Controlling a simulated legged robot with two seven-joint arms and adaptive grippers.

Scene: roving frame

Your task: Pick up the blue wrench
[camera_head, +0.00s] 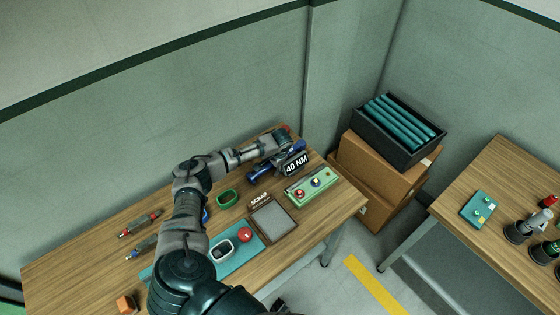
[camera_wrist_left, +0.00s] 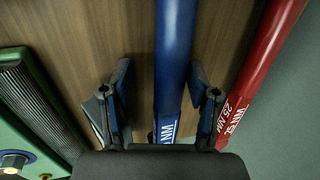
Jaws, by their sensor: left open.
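The blue wrench (camera_head: 260,173) lies on the wooden table near the wall, beside a dark "40 NM" sign (camera_head: 296,163). In the left wrist view the blue wrench (camera_wrist_left: 174,60) runs lengthwise between the two fingers, with white "NM" lettering near the palm. My left gripper (camera_wrist_left: 160,85) is open, with a finger on each side of the wrench. A gap shows on the left, and the right finger is nearer to it. In the head view my left gripper (camera_head: 284,143) is over the sign end, partly hiding the wrench. My right gripper is not in view.
A red wrench (camera_wrist_left: 262,70) marked "25 NM" lies close beside the right finger. A green box (camera_head: 314,183) with knobs stands on the other side. A scrap tray (camera_head: 272,224) and green ring (camera_head: 227,197) are nearer. Cardboard boxes (camera_head: 372,165) stand beyond the table.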

